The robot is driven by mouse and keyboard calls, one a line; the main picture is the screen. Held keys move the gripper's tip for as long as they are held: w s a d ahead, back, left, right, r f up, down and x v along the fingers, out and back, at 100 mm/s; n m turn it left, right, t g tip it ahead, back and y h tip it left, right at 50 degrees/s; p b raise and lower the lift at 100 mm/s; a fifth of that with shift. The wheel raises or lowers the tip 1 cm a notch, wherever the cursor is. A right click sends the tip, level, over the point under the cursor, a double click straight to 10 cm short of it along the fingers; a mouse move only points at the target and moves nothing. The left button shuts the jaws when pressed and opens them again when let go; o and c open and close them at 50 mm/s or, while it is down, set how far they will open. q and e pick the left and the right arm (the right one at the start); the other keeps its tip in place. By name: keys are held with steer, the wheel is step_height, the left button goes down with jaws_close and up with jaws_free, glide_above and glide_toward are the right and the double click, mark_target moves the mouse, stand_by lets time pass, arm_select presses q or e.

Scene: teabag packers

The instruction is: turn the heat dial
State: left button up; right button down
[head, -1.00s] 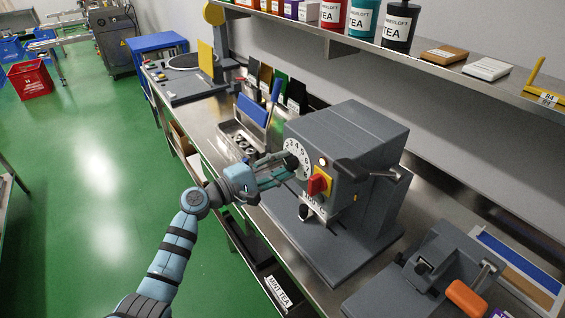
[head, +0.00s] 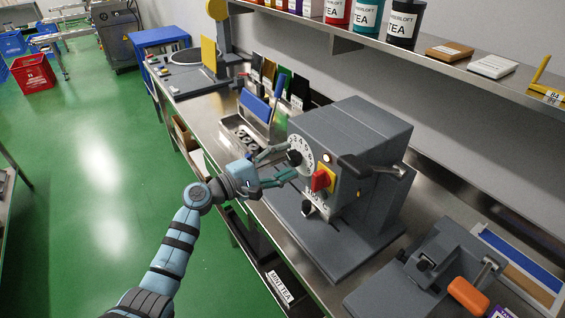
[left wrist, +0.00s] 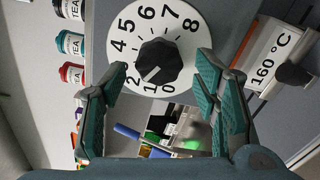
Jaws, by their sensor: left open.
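The heat dial is a black knob (left wrist: 158,62) on a white disc with black numerals (left wrist: 190,45), on the front of a grey machine (head: 350,130). In the head view the knob (head: 294,158) sits left of a red switch on a yellow plate. The knob's white mark points near 1 in the left wrist view. My left gripper (head: 288,162) is open in front of the dial. In the left wrist view its teal fingers (left wrist: 158,95) stand apart, one on each side below the knob, with clear space between them and the knob. My right gripper is not in view.
A red switch (head: 322,180) sits right of the dial. A "160 °C" plate (left wrist: 275,60) is beside it. A black lever (head: 365,168) sticks out from the machine. A tray (head: 245,135) stands behind my gripper. A shelf (head: 450,65) with tea tins runs above.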

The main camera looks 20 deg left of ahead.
arm_select(q)
steer(key=v, duration=1.2)
